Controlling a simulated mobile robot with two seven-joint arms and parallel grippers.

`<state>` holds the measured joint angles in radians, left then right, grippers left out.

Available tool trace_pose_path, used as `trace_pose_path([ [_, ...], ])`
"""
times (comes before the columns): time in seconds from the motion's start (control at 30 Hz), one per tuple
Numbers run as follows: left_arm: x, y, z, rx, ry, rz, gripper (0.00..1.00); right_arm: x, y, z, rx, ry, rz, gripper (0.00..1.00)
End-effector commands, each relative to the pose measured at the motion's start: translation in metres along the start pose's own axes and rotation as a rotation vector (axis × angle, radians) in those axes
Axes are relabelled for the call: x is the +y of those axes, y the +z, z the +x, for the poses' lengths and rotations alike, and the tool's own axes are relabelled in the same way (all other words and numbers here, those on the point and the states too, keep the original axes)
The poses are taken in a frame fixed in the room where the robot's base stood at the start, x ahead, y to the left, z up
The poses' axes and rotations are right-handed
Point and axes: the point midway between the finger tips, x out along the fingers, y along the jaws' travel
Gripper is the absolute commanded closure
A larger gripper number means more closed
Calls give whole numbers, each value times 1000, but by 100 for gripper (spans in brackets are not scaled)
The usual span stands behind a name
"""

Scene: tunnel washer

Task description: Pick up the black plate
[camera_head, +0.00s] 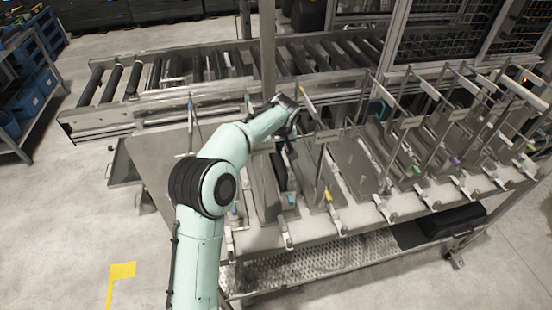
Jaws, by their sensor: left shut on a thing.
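The black plate (279,172) stands upright, edge-on, in a slot near the left end of the metal rack (360,231). Its lower part is between the grey dividers. My left arm reaches in from the bottom left, and my left gripper (289,142) points down at the plate's top edge. The gripper is small and dark here; it is shut on the black plate, and its fingertips are hard to make out. My right gripper is not in view.
Thin upright rods and grey dividers crowd the rack to the right of my gripper. A roller conveyor (113,85) runs behind it. A shelf with blue bins (35,95) stands at the far left. Floor is clear at the lower left.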

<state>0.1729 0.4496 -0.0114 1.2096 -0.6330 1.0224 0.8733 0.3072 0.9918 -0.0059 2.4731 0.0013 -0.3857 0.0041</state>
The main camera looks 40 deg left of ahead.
Motion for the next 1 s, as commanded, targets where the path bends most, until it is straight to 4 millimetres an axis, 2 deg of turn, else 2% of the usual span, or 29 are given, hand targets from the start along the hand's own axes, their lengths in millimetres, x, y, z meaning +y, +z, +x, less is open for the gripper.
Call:
trace_pose_path([
  [0.77,0,-2,-3,5,3,-1,100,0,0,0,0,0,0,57],
  [1.0,1,-10,-22,7,4,-3,100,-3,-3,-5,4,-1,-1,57],
])
